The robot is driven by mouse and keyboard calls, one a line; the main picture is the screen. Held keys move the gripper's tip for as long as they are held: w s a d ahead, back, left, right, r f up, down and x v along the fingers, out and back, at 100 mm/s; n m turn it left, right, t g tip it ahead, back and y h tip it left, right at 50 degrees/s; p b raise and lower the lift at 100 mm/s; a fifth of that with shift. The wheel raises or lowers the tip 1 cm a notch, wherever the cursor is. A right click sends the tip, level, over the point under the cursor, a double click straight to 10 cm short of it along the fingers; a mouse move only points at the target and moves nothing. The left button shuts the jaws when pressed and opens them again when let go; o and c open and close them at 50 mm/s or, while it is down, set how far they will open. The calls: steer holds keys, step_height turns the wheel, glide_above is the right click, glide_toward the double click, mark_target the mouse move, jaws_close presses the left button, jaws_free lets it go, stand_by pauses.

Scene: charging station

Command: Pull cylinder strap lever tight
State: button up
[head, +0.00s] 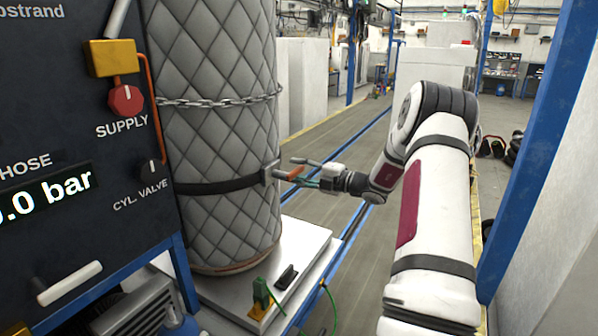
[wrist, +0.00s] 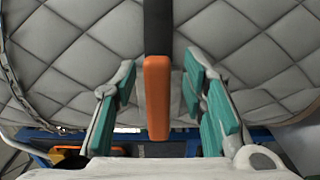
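The quilted grey cylinder (head: 222,128) stands upright on a white plate. A dark strap (head: 225,186) circles its lower half, with a buckle (head: 271,171) at its right side. The orange strap lever (head: 294,173) sticks out from the buckle toward my gripper (head: 303,172). In the wrist view, the orange lever (wrist: 157,98) lies between the two teal-padded fingers of my gripper (wrist: 162,100), below a dark strip. Gaps show on both sides of it, so my gripper is open around the lever without visible contact.
A chain (head: 225,100) circles the cylinder above the strap. A dark control panel (head: 75,130) stands close at the left. A green-and-yellow clamp (head: 261,297) sits on the white plate (head: 300,246). A blue post (head: 540,130) rises at the right.

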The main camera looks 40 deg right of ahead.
steer(key=v, duration=1.2)
stand_by(0.5)
